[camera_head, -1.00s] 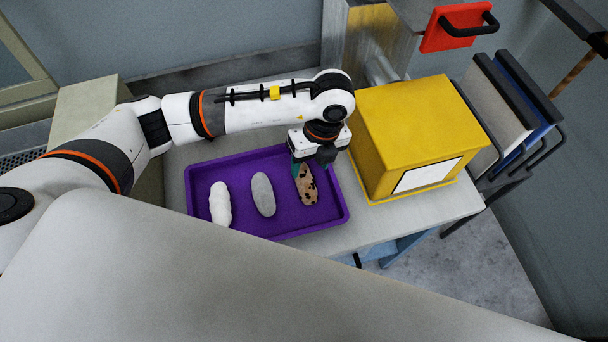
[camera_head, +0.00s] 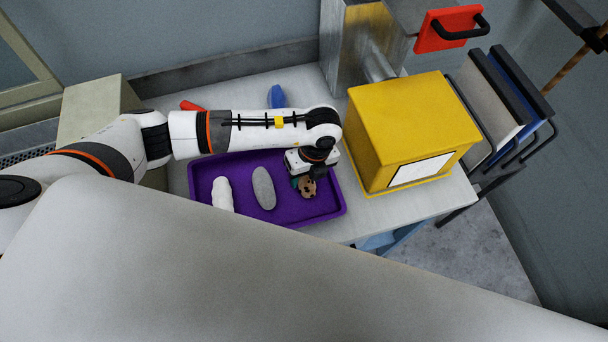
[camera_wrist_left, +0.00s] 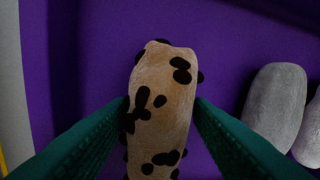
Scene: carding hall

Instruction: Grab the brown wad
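The brown wad (camera_head: 308,189) is a tan, oblong lump with dark spots. It lies at the right end of the purple tray (camera_head: 334,209). My left gripper (camera_head: 306,184) is down at the tray and partly hides the wad. In the left wrist view, its two green fingers (camera_wrist_left: 161,98) stand on either side of the wad (camera_wrist_left: 163,95), very close to its long sides. I cannot tell whether they press on it. A grey wad (camera_head: 264,188) and a white wad (camera_head: 222,194) lie left of it in the tray. My right gripper is not in view.
The yellow box (camera_head: 405,105) with a white label stands close to the right of the tray. A blue object (camera_head: 277,96) and a red one (camera_head: 192,105) lie behind my left arm. A metal unit with a red-backed handle (camera_head: 448,28) stands at the back.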

